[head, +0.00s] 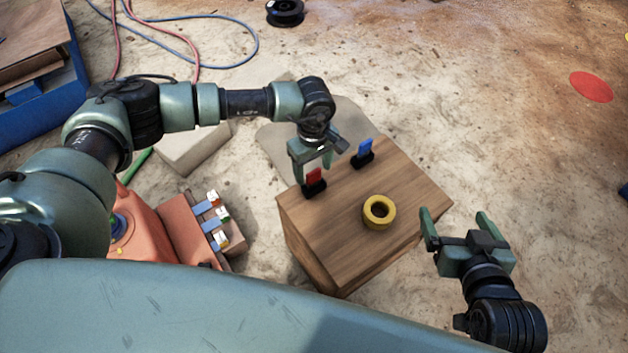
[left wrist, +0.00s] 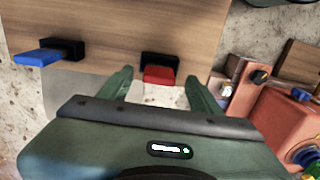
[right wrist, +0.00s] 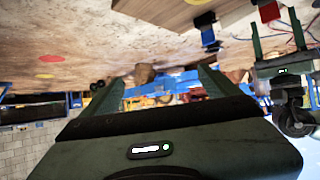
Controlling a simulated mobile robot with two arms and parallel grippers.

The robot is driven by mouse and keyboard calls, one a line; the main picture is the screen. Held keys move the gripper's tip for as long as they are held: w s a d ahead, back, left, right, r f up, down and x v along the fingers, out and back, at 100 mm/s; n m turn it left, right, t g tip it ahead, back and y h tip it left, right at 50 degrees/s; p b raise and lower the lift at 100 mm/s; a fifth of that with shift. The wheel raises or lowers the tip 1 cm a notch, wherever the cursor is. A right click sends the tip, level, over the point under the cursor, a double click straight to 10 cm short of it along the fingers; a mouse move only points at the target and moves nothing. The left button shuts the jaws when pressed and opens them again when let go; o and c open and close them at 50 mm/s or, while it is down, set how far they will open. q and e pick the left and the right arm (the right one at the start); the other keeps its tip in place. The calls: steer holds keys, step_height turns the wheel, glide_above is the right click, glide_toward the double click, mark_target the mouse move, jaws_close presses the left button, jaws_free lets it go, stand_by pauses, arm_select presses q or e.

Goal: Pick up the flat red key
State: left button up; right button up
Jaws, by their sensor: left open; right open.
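The flat red key (head: 314,176) stands upright in a black holder (head: 314,189) near the left edge of the wooden block's top. My left gripper (head: 314,177) is open, just above and around the red key, with a finger on either side in the head view. In the left wrist view the red key (left wrist: 159,75) shows in its black holder between the open fingers (left wrist: 160,88). I cannot tell whether the fingers touch it. My right gripper (head: 455,222) is open and empty, to the right of the block. The red key also shows in the right wrist view (right wrist: 269,11).
A blue key (head: 365,147) stands in another black holder at the block's far edge. A yellow ring (head: 379,211) lies on the wooden block (head: 335,240). An orange machine with several coloured tags (head: 217,220) is at the left. Sandy ground right of the block is mostly clear.

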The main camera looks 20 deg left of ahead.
arm_select(q)
steer(key=shift+f, duration=1)
steer(key=shift+w, duration=0.1)
jaws_close()
arm_select(e)
steer(key=shift+w+a+r+t+y, duration=0.2)
steer(key=shift+w+r+t, duration=0.2)
steer(key=shift+r, duration=0.15)
steer(key=shift+w+a+r+t+y, duration=0.1)
steer(key=shift+w+a+r+t, duration=0.05)
steer(key=shift+w+r+t, duration=0.35)
arm_select(q)
steer(key=shift+r, duration=0.1)
arm_select(e)
steer(key=shift+s, duration=0.15)
